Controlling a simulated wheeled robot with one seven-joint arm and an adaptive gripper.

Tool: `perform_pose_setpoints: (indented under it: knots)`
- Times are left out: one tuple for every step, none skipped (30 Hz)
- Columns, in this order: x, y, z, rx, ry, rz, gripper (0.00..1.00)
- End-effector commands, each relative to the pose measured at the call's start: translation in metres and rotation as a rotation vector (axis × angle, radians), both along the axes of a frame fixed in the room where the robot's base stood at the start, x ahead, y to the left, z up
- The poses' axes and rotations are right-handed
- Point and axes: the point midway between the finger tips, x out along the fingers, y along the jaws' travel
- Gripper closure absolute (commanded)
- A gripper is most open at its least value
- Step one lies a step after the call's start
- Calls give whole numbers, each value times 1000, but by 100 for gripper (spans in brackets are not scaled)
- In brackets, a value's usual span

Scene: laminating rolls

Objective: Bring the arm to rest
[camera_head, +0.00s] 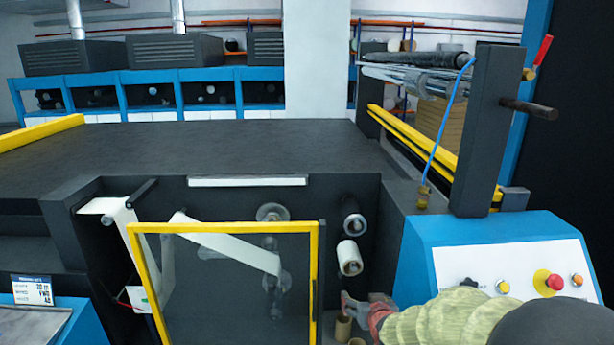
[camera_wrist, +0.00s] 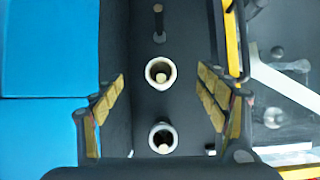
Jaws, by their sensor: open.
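My gripper (camera_wrist: 160,88) is open in the wrist view, with its two padded fingers spread wide and nothing between them in its grasp. Two pale round ends, an upper one (camera_wrist: 161,73) and a lower one (camera_wrist: 162,138), show against dark machine surface in the gap between the fingers. I cannot tell how far beyond the fingertips they are. In the head view my arm, with a green ribbed part (camera_head: 450,322), reaches in at the lower right.
A yellow-framed clear door (camera_head: 230,228) stands in front of the web rollers. Small brown cores (camera_head: 343,328) stand low down. The blue console (camera_head: 490,250) has a red button (camera_head: 553,283).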

Motion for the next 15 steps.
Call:
perform_pose_setpoints:
  knots:
    - [-19, 0, -5, 0, 79, 0, 25]
    - [-32, 0, -10, 0, 131, 0, 25]
    - [-51, 0, -14, 0, 197, 0, 25]
    - [-65, 0, -16, 0, 246, 0, 25]
    - [-80, 0, -17, 0, 292, 0, 25]
    - [-101, 0, -16, -1, 352, 1, 25]
    - [-117, 0, -14, -1, 395, 1, 25]
    - [-134, 0, -12, -1, 437, 1, 25]
    - [-158, 0, -7, -1, 492, 1, 25]
    - [-176, 0, -3, -1, 530, 1, 25]
    - [-194, 0, 3, -1, 566, 1, 25]
    - [-219, 0, 11, -1, 612, 1, 25]
    - [-239, 0, 18, -1, 644, 1, 25]
    - [-258, 0, 25, -1, 671, 1, 25]
    - [-282, 0, 34, 0, 704, 1, 25]
